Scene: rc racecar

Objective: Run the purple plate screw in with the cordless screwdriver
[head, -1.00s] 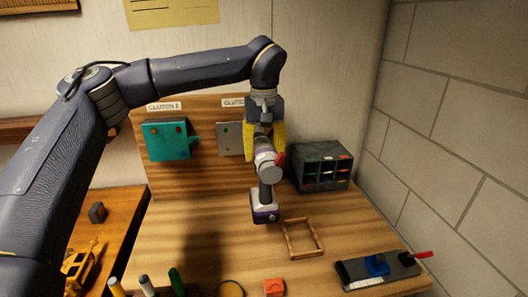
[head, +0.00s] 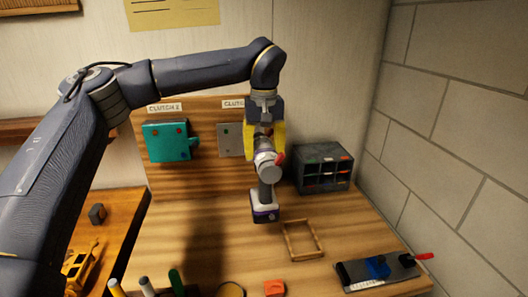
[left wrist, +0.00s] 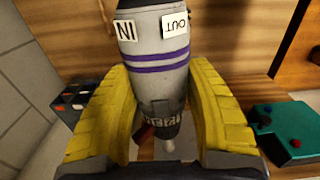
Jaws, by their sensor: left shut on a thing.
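The cordless screwdriver (head: 267,174) is grey with a purple-banded base and hangs upright above the bench, its base low. My left gripper (head: 264,153), with yellow fingers, is shut around its body. In the left wrist view the screwdriver's body (left wrist: 160,75) sits between the fingers, with IN and OUT labels, purple stripes and a dark clutch ring. Its pale tip points down in that view. A teal plate (head: 166,141) and a grey plate (head: 230,139) are on the upright wooden board. I cannot make out a purple screw. My right gripper is not in view.
A dark organiser with compartments (head: 322,168) stands behind right of the screwdriver. A wooden frame (head: 303,240), an orange block (head: 274,288) and a dark tray with a blue part (head: 350,281) lie on the bench. A brick wall bounds the right.

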